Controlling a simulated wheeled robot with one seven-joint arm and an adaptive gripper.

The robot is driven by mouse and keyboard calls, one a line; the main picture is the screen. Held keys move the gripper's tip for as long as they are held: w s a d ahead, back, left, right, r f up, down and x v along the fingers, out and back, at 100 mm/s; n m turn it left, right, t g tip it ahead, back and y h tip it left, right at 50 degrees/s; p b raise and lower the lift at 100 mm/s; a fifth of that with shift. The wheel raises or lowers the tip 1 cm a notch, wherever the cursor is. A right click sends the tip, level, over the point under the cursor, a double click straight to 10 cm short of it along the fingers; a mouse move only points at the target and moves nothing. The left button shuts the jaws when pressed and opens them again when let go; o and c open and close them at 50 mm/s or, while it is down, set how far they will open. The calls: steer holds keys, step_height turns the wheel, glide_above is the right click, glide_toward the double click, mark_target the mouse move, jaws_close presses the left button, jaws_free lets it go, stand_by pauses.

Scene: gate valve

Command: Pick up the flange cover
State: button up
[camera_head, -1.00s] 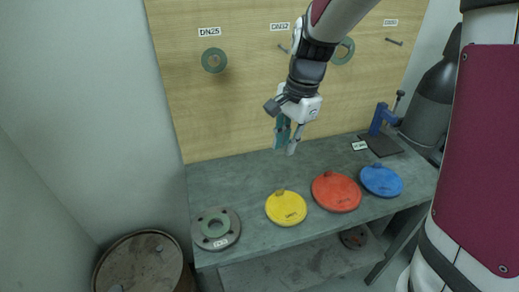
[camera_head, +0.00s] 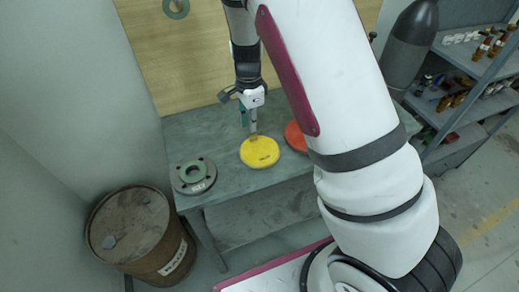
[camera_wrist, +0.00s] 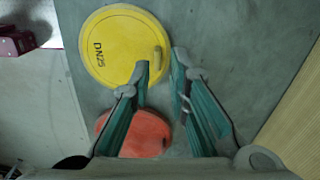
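The yellow round flange cover (camera_head: 259,152) lies flat on the grey-green table, and it also shows in the wrist view (camera_wrist: 110,45) with "DN25" printed on it. Its small raised handle (camera_wrist: 157,60) stands near the rim. My gripper (camera_head: 249,128) points down at the handle side of this cover. In the wrist view my gripper (camera_wrist: 160,70) has its two fingers apart, with the handle showing in the gap between the tips. I cannot tell whether the tips touch the cover. A red cover (camera_head: 296,138) lies beside it, partly hidden by my arm, and also shows in the wrist view (camera_wrist: 134,134).
A grey flange with a green ring (camera_head: 194,175) sits at the table's left end. A rusty barrel (camera_head: 140,235) stands left of the table. A wooden board (camera_head: 170,60) rises behind it. Shelves with bottles (camera_head: 470,75) stand at the right.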

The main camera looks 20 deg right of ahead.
mark_target(260, 149)
steer(key=shift+s+f+p, duration=0.15)
steer(key=shift+f+p, duration=0.5)
steer(key=shift+f, duration=2.2)
steer(key=shift+c, duration=0.6)
jaws_close()
